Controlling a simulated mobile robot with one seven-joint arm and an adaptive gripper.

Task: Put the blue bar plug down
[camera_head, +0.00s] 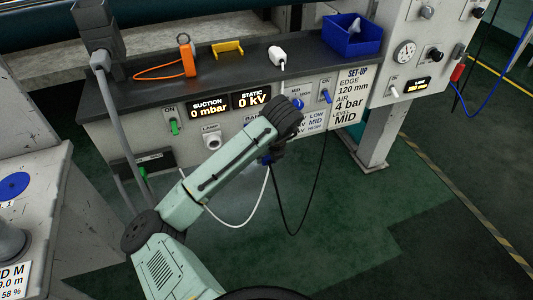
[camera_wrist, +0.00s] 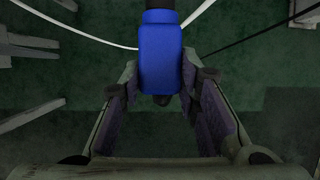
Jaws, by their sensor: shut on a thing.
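The blue bar plug (camera_wrist: 161,55) is between the two fingers of my gripper (camera_wrist: 162,88) in the wrist view, with a dark part at its top end. My gripper is shut on it. In the head view my gripper (camera_head: 268,156) is low in front of the console's front panel, mostly hidden by my own arm. The plug is held in the air, below the level of the grey shelf top (camera_head: 230,62).
The shelf bears an orange tool (camera_head: 188,58), a yellow bracket (camera_head: 228,48), a white plug (camera_head: 277,57) and a blue bin (camera_head: 352,37). A black cable (camera_head: 319,190) and a white cable (camera_head: 237,224) hang near my gripper. Green floor (camera_head: 400,240) lies open at right.

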